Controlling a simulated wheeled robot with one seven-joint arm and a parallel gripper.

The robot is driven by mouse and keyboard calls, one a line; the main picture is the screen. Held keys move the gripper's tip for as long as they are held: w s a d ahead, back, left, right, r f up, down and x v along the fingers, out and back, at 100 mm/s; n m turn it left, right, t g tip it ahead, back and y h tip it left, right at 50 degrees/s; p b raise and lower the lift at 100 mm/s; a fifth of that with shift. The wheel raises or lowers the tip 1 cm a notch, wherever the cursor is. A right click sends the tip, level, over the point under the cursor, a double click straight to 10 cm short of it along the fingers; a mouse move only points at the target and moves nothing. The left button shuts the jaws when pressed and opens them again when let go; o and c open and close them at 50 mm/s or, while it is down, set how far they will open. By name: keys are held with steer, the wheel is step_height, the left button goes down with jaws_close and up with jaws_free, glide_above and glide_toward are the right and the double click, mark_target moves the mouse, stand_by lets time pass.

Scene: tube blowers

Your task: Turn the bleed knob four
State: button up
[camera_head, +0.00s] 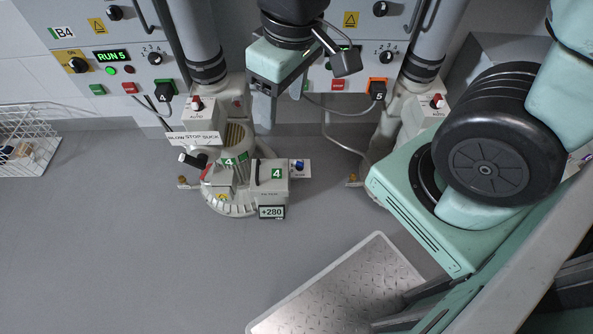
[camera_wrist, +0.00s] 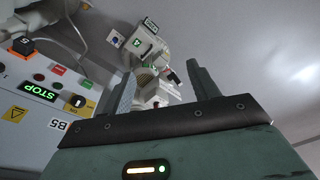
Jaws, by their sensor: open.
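The bleed knob four looks to be the small blue knob (camera_head: 299,166) on a white plate at the right side of the filter box (camera_head: 267,186) marked 4. In the wrist view a small blue knob (camera_wrist: 115,39) on a white plate shows at the upper left, beyond my jaws. The blower four (camera_head: 228,175) stands on the floor with a display (camera_head: 271,212) reading +280. My gripper shows its two fingers apart and empty in the wrist view (camera_wrist: 160,70). In the head view its body hangs above and behind the blower, apart from the knob; its fingertips are unclear there.
A blow-stop-suck sign (camera_head: 194,138) and a red-and-black lever (camera_head: 194,162) sit left of the blower. A wire basket (camera_head: 28,145) is far left, a metal tread plate (camera_head: 345,290) in front. Floor front left is clear.

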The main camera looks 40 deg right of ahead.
steer(key=w+d+f+m+b, duration=0.1)
steer(key=w+d+f+b, duration=0.25)
steer(key=f+b, duration=0.55)
steer(key=w+d+f+m+b, duration=0.15)
steer(key=d+f+b, duration=0.25)
steer(key=f+b, duration=0.45)
steer(key=n+g+b, duration=0.1)
steer(key=n+b, duration=0.8)
steer(key=n, duration=1.4)
glide_toward(299, 162)
steer(key=shift+h, duration=0.4)
steer(key=f+b, duration=0.6)
steer(key=a+f+b, duration=0.1)
steer(key=f+b, duration=0.2)
steer(key=b, duration=0.1)
steer(key=c, duration=1)
